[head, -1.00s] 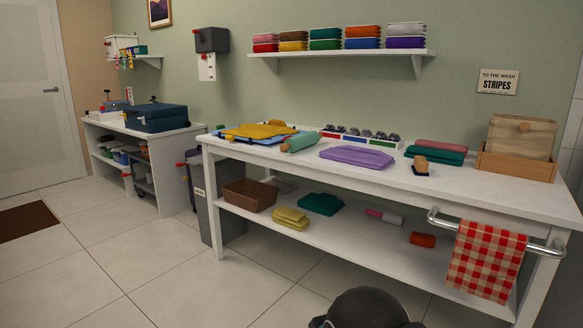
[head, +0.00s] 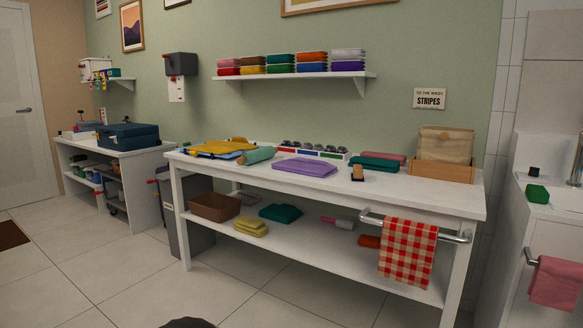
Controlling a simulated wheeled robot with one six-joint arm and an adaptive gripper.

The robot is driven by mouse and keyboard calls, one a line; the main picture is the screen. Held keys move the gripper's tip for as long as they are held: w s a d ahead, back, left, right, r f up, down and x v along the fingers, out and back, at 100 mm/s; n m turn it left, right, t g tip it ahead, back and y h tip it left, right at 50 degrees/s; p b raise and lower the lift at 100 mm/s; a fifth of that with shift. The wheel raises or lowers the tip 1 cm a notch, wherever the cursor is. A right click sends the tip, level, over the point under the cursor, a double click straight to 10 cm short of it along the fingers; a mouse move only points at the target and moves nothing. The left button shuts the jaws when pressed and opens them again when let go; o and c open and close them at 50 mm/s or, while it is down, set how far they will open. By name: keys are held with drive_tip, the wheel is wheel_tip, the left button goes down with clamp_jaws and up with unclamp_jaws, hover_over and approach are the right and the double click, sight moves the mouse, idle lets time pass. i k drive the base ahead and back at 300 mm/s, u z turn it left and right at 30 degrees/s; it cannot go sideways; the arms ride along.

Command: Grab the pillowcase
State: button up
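I cannot tell for sure which cloth is the pillowcase. A folded lavender cloth (head: 304,167) lies flat on the middle of the white table (head: 335,194). A folded teal cloth (head: 375,163) and a folded pink cloth (head: 386,157) lie together further right. A yellow cloth (head: 215,148) lies on something blue at the left end, beside a pale green roll (head: 256,155). On the lower shelf are folded yellow cloths (head: 250,227) and a dark teal cloth (head: 281,213). My gripper is not in view; only a dark part of my arm shows at the bottom edge.
A red checked towel (head: 407,252) hangs on the table's front rail. A wooden box (head: 443,171) stands at the right end. A sign (head: 430,98) reads "TO THE WASH STRIPES". A wall shelf (head: 297,76) holds folded cloths. The tiled floor in front is clear.

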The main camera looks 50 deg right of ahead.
sight(300, 159)
drive_tip(key=i, duration=1.7)
drive_tip(key=z, duration=1.15)
drive_tip(key=i, duration=1.2)
drive_tip(key=z, duration=1)
